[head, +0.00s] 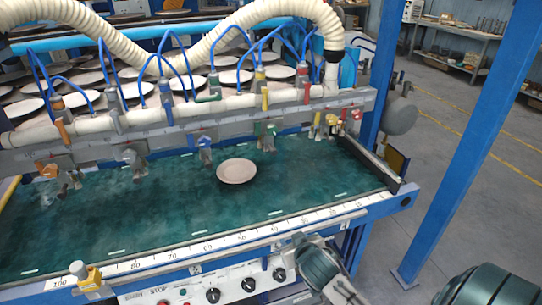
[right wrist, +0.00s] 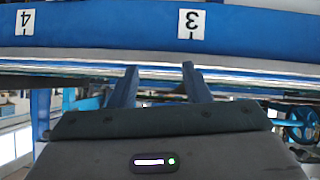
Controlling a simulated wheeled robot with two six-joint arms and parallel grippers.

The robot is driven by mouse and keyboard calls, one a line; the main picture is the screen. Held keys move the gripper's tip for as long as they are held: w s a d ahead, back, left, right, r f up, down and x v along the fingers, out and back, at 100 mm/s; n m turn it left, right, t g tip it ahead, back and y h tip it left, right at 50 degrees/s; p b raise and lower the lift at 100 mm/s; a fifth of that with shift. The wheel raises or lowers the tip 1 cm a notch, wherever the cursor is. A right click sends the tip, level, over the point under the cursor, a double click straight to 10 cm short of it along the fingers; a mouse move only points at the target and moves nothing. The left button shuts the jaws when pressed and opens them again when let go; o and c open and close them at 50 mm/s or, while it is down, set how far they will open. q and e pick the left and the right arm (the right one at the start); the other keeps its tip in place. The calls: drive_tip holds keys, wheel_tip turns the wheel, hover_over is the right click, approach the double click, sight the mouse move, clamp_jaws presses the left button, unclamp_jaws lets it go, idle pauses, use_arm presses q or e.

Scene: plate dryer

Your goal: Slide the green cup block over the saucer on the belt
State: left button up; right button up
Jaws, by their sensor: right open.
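The saucer (head: 237,171) is a pale round plate lying on the green belt (head: 130,215), near the middle. The green cup block (head: 270,132) hangs on the grey rail behind the saucer, a little to its right and not over it. My right gripper (head: 298,238) is at the front edge of the machine, below the number scale, well in front of the saucer. In the right wrist view its two fingers (right wrist: 158,80) stand apart with nothing between them, facing a blue beam. My left gripper is not in view.
Blue (head: 205,150) and orange (head: 47,170) blocks hang along the same rail, with a yellow one to the right. A control panel (head: 230,289) with knobs is below the scale. A blue post (head: 460,130) stands to the right. The belt's front part is clear.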

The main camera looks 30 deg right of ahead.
sight(271, 146)
drive_tip(key=w+d+r+m+t, duration=0.1)
drive_tip(key=w+d+r+t, duration=0.15)
drive_tip(key=w+r, duration=0.45)
drive_tip(key=w+d+r+t, duration=0.2)
drive_tip(key=w+r+t, duration=0.3)
drive_tip(key=r, duration=0.5)
drive_tip(key=shift+g+h, duration=0.35)
drive_tip(key=shift+h, duration=0.05)
drive_tip(key=p+x, duration=0.2)
drive_tip(key=x, duration=0.7)
drive_tip(key=shift+w+f+p, duration=0.15)
drive_tip(key=shift+w+p, duration=0.2)
drive_tip(key=shift+w, duration=0.05)
drive_tip(key=shift+w+d+f, duration=0.1)
drive_tip(key=shift+w+d, duration=0.05)
drive_tip(key=shift+w, duration=0.4)
clamp_jaws()
